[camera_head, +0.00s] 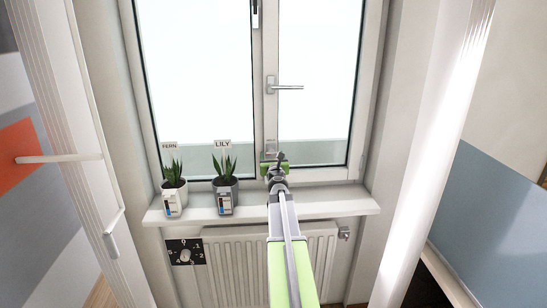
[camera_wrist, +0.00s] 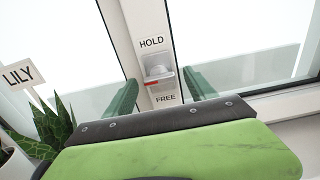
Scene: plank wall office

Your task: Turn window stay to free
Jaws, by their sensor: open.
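The window stay (camera_wrist: 158,70) is a small grey fitting on the white window frame, with a pale rounded knob and a red strip below it. The label HOLD (camera_wrist: 151,42) is above it and FREE (camera_wrist: 166,99) below. The knob sits in the upper part, nearer HOLD. In the head view the stay (camera_head: 270,147) is small, low on the frame's middle post. My gripper (camera_wrist: 162,92) is open, its green fingers on either side of the lower part of the stay, with nothing between them. In the head view my gripper (camera_head: 274,169) is just below the stay; contact cannot be told.
Two potted plants stand on the sill (camera_head: 330,199) at left: one labelled FERN (camera_head: 174,197) and one labelled LILY (camera_head: 225,196), the latter closer to my gripper. A window handle (camera_head: 285,87) is above. The right sill is clear.

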